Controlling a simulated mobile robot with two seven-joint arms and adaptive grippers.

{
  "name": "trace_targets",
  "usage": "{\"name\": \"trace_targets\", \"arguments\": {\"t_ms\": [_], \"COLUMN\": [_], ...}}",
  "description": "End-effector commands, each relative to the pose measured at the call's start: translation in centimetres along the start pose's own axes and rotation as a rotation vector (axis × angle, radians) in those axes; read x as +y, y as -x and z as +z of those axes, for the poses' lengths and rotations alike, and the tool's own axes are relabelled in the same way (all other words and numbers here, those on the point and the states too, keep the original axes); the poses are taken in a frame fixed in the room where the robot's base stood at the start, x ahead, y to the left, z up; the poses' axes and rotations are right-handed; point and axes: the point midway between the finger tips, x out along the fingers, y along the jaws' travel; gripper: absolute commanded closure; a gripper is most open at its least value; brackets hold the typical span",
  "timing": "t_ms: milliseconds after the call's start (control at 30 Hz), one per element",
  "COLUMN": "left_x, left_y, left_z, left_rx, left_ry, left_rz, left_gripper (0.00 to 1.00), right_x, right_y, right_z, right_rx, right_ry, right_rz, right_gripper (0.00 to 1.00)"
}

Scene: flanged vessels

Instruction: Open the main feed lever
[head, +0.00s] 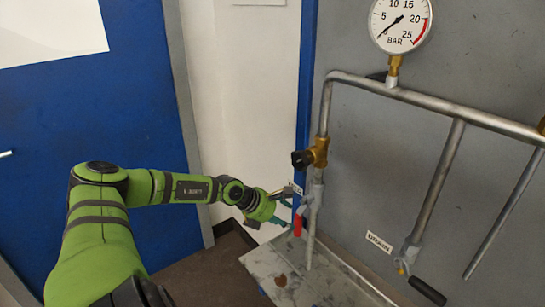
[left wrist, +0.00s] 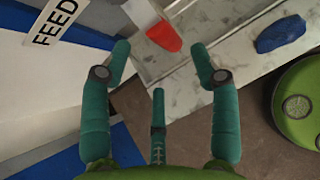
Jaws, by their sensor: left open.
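The red lever (head: 298,225) hangs down from a valve on the left vertical pipe in the head view. Its red end (left wrist: 164,36) shows at the top of the left wrist view, ahead of and between my spread fingertips. A FEED label (left wrist: 55,20) is beside it. My left gripper (head: 286,207) is open just left of the lever, and its green fingers (left wrist: 160,55) show no contact with it in the left wrist view. The head view is too small to tell the exact gap. My right gripper is not in view.
A brass valve with a black knob (head: 312,153) sits above on the same pipe. A pressure gauge (head: 401,22) reads near zero. A black lever (head: 428,292) is at lower right near a label (head: 379,241). A stained grey tray (head: 330,285) lies below. A blue object (left wrist: 281,34) shows near it.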

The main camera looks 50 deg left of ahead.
Motion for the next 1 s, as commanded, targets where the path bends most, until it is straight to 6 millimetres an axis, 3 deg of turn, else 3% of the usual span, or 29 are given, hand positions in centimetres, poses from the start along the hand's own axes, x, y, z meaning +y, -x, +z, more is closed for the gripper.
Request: {"name": "trace_targets", "arguments": {"t_ms": [167, 400, 1000], "left_x": [0.1, 0.0, 0.0], "left_y": [2.6, 4.2, 4.8], "left_z": [-0.1, 0.0, 0.0], "left_rx": [0.006, -0.001, -0.001], "left_ry": [-0.004, -0.003, -0.001], "left_rz": [0.003, -0.002, 0.000], "left_gripper": [0.39, 0.39, 0.39], "right_x": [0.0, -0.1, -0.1], "right_y": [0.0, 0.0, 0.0], "right_z": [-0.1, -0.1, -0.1], "right_rx": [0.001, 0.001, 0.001], "right_ry": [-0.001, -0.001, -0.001], "right_rz": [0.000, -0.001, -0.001], "right_gripper": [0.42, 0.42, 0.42]}}
